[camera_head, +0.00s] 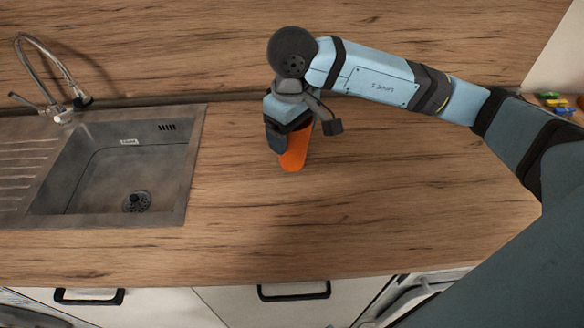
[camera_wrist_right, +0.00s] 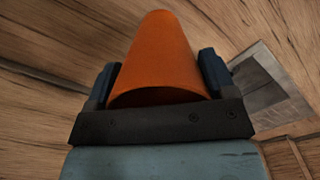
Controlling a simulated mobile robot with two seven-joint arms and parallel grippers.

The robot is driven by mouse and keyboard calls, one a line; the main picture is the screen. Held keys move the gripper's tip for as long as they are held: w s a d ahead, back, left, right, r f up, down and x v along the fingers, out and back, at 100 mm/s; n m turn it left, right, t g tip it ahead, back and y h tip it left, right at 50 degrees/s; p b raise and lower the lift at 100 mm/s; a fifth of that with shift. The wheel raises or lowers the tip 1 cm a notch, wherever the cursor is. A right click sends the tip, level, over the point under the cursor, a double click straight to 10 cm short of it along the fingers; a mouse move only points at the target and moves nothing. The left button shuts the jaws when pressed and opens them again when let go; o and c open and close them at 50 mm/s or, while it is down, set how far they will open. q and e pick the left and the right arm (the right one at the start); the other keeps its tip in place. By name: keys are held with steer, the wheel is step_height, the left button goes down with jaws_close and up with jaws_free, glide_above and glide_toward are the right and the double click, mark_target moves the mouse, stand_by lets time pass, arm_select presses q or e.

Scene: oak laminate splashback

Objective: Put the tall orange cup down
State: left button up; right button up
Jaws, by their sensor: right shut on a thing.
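The tall orange cup (camera_head: 294,152) is at the middle of the wooden counter in the head view, right of the sink. My right gripper (camera_head: 289,134) is shut on it from above, and the gripper hides its upper part. In the right wrist view the cup (camera_wrist_right: 160,60) sits between the two dark fingers of my right gripper (camera_wrist_right: 160,78). I cannot tell whether the cup's lower end touches the counter. My left gripper is not in view.
A metal sink (camera_head: 190,165) with a tap (camera_head: 45,75) is on the left. The bare counter (camera_head: 400,200) is free to the right and in front of the cup. The wooden splashback (camera_head: 180,45) rises behind. Small colourful items (camera_head: 553,101) lie at the far right.

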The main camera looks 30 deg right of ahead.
step_height(320, 180, down, 12)
steer(key=shift+r+p, duration=0.25)
steer(key=shift+p, duration=0.3)
steer(key=shift+f+b, duration=0.35)
steer(key=o, duration=0.9)
steer(key=shift+c, duration=0.2)
steer(key=shift+r, duration=0.1)
steer(key=shift+r, duration=0.1)
